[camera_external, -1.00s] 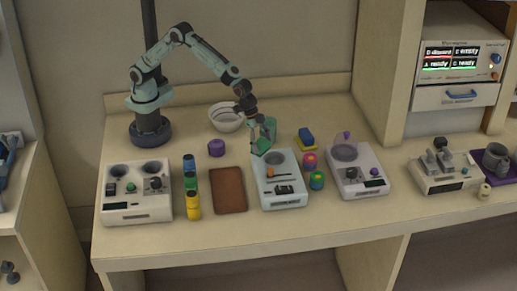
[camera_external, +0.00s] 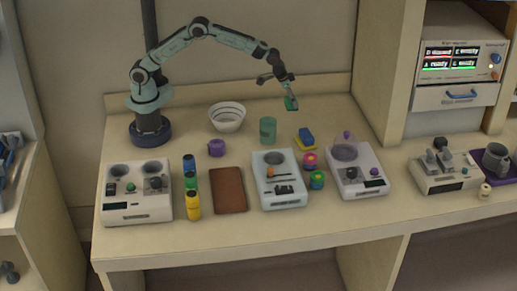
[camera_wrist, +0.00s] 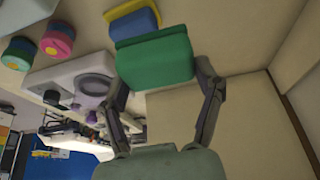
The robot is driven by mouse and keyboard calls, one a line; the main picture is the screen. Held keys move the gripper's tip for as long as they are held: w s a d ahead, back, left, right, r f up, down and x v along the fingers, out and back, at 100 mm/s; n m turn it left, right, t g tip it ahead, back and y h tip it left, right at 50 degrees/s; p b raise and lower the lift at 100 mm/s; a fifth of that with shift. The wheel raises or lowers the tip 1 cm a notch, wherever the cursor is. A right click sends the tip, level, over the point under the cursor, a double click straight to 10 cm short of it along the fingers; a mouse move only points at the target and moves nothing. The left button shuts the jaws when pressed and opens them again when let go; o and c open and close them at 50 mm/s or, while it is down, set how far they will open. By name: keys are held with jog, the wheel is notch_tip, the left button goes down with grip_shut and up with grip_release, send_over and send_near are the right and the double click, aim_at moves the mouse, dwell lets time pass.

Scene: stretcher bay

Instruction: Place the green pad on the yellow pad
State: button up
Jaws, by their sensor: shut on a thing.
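My gripper (camera_external: 288,92) is shut on the green pad (camera_external: 291,103), which hangs in the air above the back of the table. In the wrist view the green pad (camera_wrist: 155,60) sits between the two fingers of my gripper (camera_wrist: 163,78). The yellow pad (camera_external: 308,146) lies on the table below, with a blue block (camera_external: 306,134) on top of it. In the wrist view the yellow pad (camera_wrist: 115,12) shows only at its edge beyond the blue block (camera_wrist: 134,24). The green pad is apart from both.
A green cup (camera_external: 268,130) and a white bowl (camera_external: 227,119) stand left of the yellow pad. Pink (camera_external: 310,159) and green (camera_external: 317,180) round items stand in front of it. A device with a round dish (camera_external: 358,178) is at right. The table's back right is clear.

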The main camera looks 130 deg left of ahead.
send_over(308, 128)
jog(key=f, duration=0.5)
jog(key=shift+s+f, duration=0.3)
jog(key=shift+s, duration=0.05)
jog(key=shift+w+a+f, duration=0.1)
jog(key=shift+w+f, duration=0.05)
jog(key=shift+f, duration=0.75)
jog(key=shift+w+f, duration=0.1)
jog(key=shift+f, duration=0.8)
jog(key=shift+f, duration=0.15)
jog(key=o, duration=0.9)
jog(key=shift+o, duration=0.2)
